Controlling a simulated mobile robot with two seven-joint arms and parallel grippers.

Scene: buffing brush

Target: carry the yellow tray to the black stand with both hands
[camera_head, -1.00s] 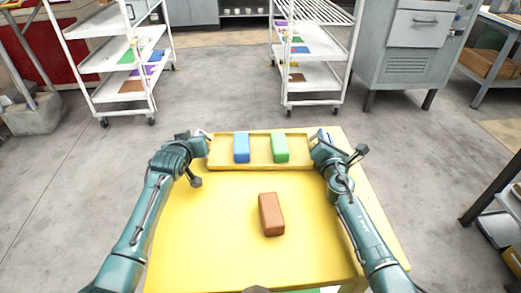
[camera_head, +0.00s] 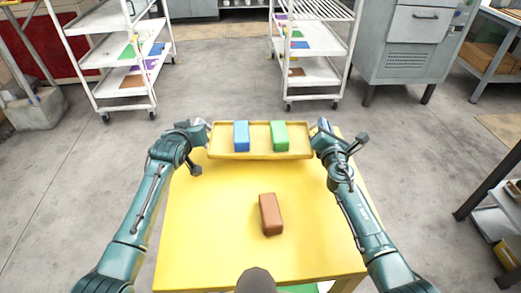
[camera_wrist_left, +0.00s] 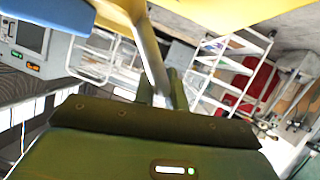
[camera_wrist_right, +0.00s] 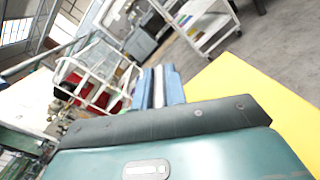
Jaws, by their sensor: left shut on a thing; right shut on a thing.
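The yellow tray (camera_head: 261,154) is at the far end of the yellow table, seeming slightly above its top, and looks level. A blue block (camera_head: 241,136) and a green block (camera_head: 280,136) stand in it, side by side. My left gripper (camera_head: 207,134) is shut on the tray's left end, and my right gripper (camera_head: 317,137) is shut on its right end. The left wrist view shows a yellow part at the fingers (camera_wrist_left: 150,60). The right wrist view shows the blue-grey fingers (camera_wrist_right: 160,88). I cannot identify the black stand.
White shelf carts stand beyond, at left (camera_head: 120,80) and centre right (camera_head: 316,72). A grey cabinet (camera_head: 408,50) is at the back right. A dark-framed rack (camera_head: 490,190) is at the right edge. Floor between is clear.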

